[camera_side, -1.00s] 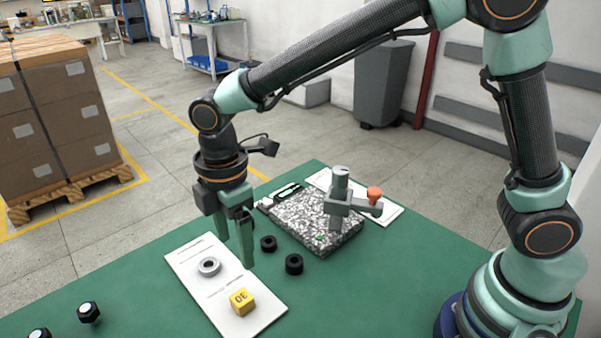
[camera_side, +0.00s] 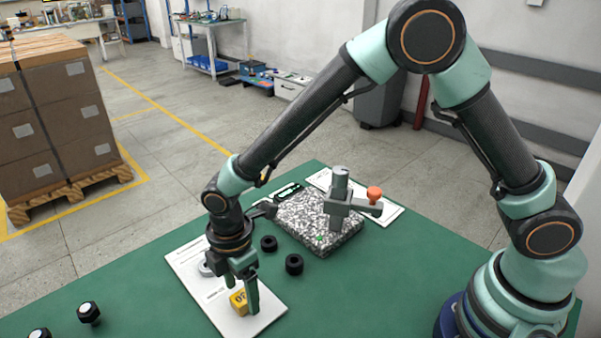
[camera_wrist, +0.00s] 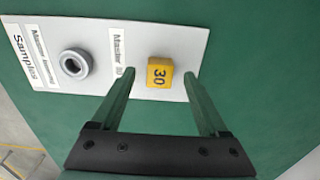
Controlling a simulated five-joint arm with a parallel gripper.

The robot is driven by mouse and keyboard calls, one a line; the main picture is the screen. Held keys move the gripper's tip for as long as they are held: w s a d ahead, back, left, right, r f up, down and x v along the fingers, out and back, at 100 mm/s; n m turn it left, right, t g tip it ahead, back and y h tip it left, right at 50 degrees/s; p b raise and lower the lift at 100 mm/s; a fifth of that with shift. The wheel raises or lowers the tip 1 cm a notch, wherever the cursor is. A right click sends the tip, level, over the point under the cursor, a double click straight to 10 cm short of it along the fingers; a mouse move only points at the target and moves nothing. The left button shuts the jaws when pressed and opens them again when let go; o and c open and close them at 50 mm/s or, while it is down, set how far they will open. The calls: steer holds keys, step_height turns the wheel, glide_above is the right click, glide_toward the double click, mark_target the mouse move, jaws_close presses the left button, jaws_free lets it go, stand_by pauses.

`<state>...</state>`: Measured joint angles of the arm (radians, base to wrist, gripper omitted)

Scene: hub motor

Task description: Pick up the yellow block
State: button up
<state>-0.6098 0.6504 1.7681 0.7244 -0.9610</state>
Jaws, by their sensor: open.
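The yellow block (camera_side: 238,301), marked 30, sits on the white card (camera_side: 218,317) near the front of the green table. In the wrist view the yellow block (camera_wrist: 160,73) lies on the card between and just ahead of my two fingertips. My gripper (camera_side: 245,296) is open and low over the card, pointing down, with one finger in front of the block and partly hiding it. In the wrist view my gripper (camera_wrist: 160,75) has its fingers wide apart with nothing held. Whether a finger touches the block I cannot tell.
A grey ring (camera_wrist: 75,64) lies on the card beside the block, mostly hidden in the side view. Two black rings (camera_side: 294,264) lie behind the card. A speckled plate (camera_side: 305,222) with a grey clamp (camera_side: 340,205) stands further back.

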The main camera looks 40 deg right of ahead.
steer(key=shift+f, duration=0.55)
jaws_close()
steer(key=shift+r, duration=0.1)
